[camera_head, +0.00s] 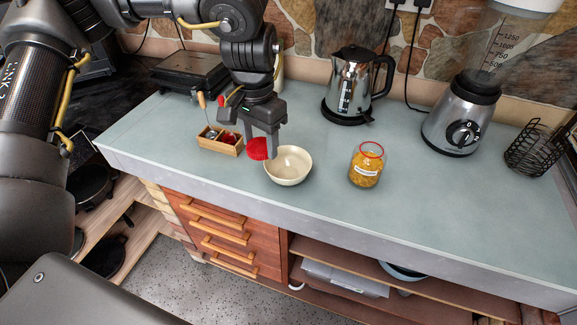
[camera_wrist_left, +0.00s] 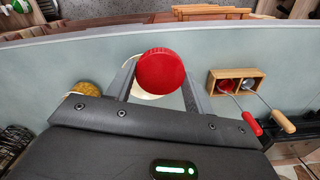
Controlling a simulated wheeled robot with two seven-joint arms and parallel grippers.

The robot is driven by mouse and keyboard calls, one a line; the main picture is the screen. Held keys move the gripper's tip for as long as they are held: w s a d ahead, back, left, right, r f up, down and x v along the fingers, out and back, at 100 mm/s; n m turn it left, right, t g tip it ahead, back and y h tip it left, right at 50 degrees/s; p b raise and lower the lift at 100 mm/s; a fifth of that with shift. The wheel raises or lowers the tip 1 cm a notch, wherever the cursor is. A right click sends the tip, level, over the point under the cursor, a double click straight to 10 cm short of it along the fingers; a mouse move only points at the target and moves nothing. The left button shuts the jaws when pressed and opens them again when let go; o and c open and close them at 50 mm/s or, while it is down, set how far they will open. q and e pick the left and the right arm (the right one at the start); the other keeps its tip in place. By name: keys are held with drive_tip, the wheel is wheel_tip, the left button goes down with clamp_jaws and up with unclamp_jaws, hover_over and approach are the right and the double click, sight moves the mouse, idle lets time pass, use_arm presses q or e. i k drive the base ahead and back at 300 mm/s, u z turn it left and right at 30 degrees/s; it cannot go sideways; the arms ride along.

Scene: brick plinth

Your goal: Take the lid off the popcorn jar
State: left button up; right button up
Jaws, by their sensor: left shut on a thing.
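The popcorn jar (camera_head: 364,170) stands upright on the counter, a clear jar of yellow kernels with a pale label and a red ring around its top. The lid is off it. The round red lid (camera_head: 257,149) is between the fingers of my left gripper (camera_head: 265,150), which is shut on it; it also shows in the left wrist view (camera_wrist_left: 161,71). The gripper holds the lid to the left of the jar, by the left rim of a cream bowl (camera_head: 288,166). I cannot tell whether the lid touches the bowl. My right gripper is not in view.
A wooden box (camera_head: 220,142) with long-handled utensils sits left of the gripper. A kettle (camera_head: 352,82) stands behind, a blender (camera_head: 464,118) and a black wire basket (camera_head: 531,147) to the right. The counter (camera_head: 440,205) right of the jar is clear up to its front edge.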

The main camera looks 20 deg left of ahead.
sight(369, 157)
drive_tip(key=k, duration=0.4)
drive_tip(key=z, duration=1.15)
drive_tip(key=i, duration=1.15)
drive_tip(key=u, duration=1.25)
